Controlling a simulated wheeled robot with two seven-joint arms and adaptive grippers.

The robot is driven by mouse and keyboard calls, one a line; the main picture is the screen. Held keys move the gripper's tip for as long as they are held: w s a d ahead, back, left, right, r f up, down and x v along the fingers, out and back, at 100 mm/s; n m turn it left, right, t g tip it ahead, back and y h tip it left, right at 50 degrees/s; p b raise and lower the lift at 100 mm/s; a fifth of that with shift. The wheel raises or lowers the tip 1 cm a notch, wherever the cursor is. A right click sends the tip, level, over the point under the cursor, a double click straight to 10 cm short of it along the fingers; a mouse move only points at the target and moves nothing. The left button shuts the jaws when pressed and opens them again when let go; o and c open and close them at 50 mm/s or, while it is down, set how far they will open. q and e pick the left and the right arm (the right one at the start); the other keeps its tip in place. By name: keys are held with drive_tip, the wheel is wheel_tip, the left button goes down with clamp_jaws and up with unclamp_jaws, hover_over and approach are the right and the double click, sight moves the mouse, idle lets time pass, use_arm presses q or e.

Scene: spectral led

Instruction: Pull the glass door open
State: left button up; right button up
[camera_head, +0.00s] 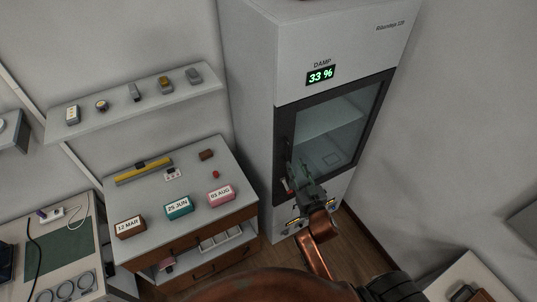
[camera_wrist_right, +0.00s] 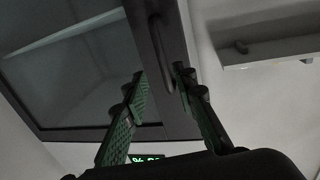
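The glass door (camera_head: 335,125) has a dark frame and is set in the front of a tall white cabinet (camera_head: 262,110). It looks shut. Its dark upright handle (camera_wrist_right: 160,52) runs along the frame edge in the right wrist view. My right gripper (camera_head: 296,176) is at the lower left of the door, by the handle side. In the right wrist view its two green-padded fingers (camera_wrist_right: 160,82) are apart, with the handle's end between or just beyond the tips. I cannot tell whether they touch it. My left gripper is not in view.
A display (camera_head: 321,75) above the door reads 33 %. Left of the cabinet stands a drawer unit (camera_head: 190,170) with labelled boxes on top. A wall shelf (camera_head: 135,108) holds several small items. Some floor (camera_head: 352,250) is clear right of the cabinet's base.

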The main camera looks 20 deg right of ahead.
sight(288, 153)
drive_tip(key=w, duration=0.3)
drive_tip(key=w+p, duration=0.1)
drive_tip(key=w, duration=0.3)
drive_tip(key=shift+w+d+r, duration=0.1)
drive_tip(key=shift+d+r, duration=0.1)
drive_tip(key=shift+w, duration=0.3)
clamp_jaws()
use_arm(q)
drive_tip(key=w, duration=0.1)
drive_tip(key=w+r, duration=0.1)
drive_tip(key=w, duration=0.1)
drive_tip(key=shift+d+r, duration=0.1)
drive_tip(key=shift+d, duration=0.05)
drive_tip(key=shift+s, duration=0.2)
